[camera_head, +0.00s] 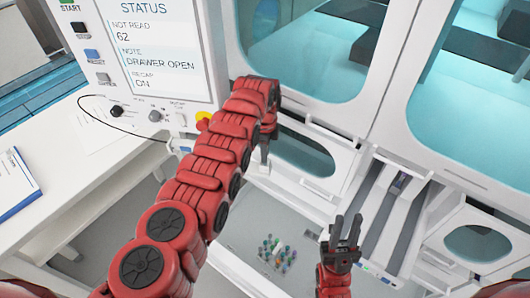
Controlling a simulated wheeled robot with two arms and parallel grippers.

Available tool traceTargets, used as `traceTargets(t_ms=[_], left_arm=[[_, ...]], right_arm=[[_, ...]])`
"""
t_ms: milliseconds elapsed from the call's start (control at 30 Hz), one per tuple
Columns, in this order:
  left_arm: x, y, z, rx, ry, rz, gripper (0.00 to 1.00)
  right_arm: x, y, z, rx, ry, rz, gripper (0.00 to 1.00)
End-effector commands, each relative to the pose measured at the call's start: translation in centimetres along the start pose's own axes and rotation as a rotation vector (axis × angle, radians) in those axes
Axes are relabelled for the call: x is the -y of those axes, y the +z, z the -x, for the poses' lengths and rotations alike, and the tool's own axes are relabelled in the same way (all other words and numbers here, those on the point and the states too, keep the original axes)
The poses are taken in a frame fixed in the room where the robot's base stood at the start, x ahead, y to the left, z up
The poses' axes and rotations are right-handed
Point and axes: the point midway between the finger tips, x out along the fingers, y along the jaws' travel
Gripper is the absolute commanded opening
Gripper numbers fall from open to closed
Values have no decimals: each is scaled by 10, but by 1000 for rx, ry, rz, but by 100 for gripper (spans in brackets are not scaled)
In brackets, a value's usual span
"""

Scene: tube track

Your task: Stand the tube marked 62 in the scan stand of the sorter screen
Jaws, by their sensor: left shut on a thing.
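The sorter screen (155,50) is at the upper left and reads "STATUS, NOT READ 62, NOTE DRAWER OPEN, RECAP ON". My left arm crosses in front of the sorter. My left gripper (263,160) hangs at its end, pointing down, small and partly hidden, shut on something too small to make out. My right gripper (346,228) is open at the lower middle, its dark fingers pointing up the picture, with nothing seen between them. I cannot make out the scan stand or a tube marked 62.
Several small coloured tubes (276,254) stand in a group in the open drawer area below. Sloping lanes (385,215) run at the right, with a small dark item (400,181) near their top.

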Motion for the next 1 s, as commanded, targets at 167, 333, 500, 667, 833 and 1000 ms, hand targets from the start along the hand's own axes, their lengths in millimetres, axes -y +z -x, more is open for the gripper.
traceTargets(t_ms=[167,333,500,667,833,1000], left_arm=[[0,0,-5,0,0,0,0],[0,0,-5,0,0,0,0],[0,0,-5,0,0,0,39],[0,0,-5,0,0,0,59],[0,0,-5,0,0,0,59],[0,0,-5,0,0,0,59]], right_arm=[[0,1,6,0,0,0,30],[0,1,5,0,0,0,30],[0,1,5,0,0,0,30],[0,1,5,0,0,0,30],[0,1,5,0,0,0,30],[0,1,5,0,0,0,30]])
